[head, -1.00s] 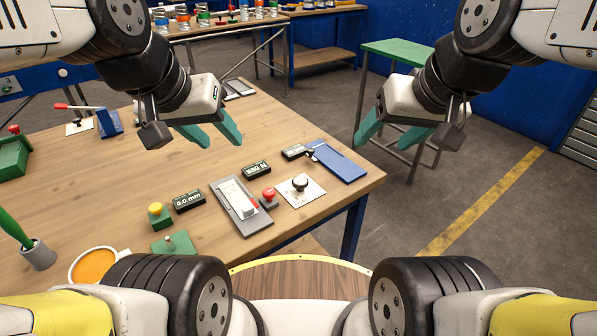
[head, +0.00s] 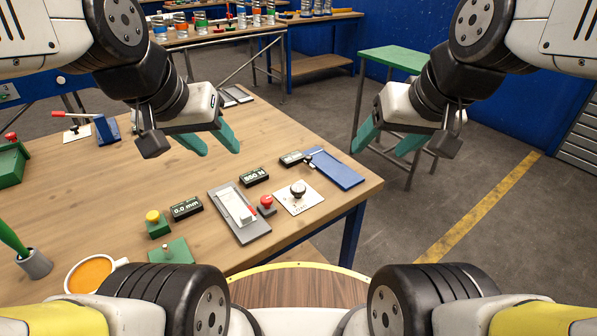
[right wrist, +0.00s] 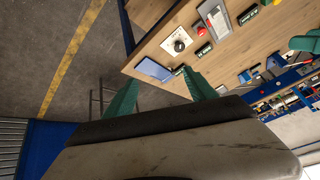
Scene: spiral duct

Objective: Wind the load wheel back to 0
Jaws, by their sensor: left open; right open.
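A black knob (head: 298,189), which looks like the load wheel, stands on a white marked plate (head: 290,208) near the table's right front edge. It also shows in the right wrist view (right wrist: 179,46). A small black display (head: 255,177) behind it shows a number in N, seemingly 850. My left gripper (head: 214,146) is open and empty above the table, left of and behind the knob. My right gripper (head: 387,146) is open and empty, right of and beyond the knob, past the table's edge. Neither gripper touches anything. The knob's markings are too small to read.
Near the knob are a red button (head: 267,201), a grey slider unit (head: 240,213), a "0.0 mm" display (head: 186,208), a yellow button (head: 153,216) and a blue plate (head: 338,170). An orange-filled cup (head: 90,272) stands front left. The table's middle is clear.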

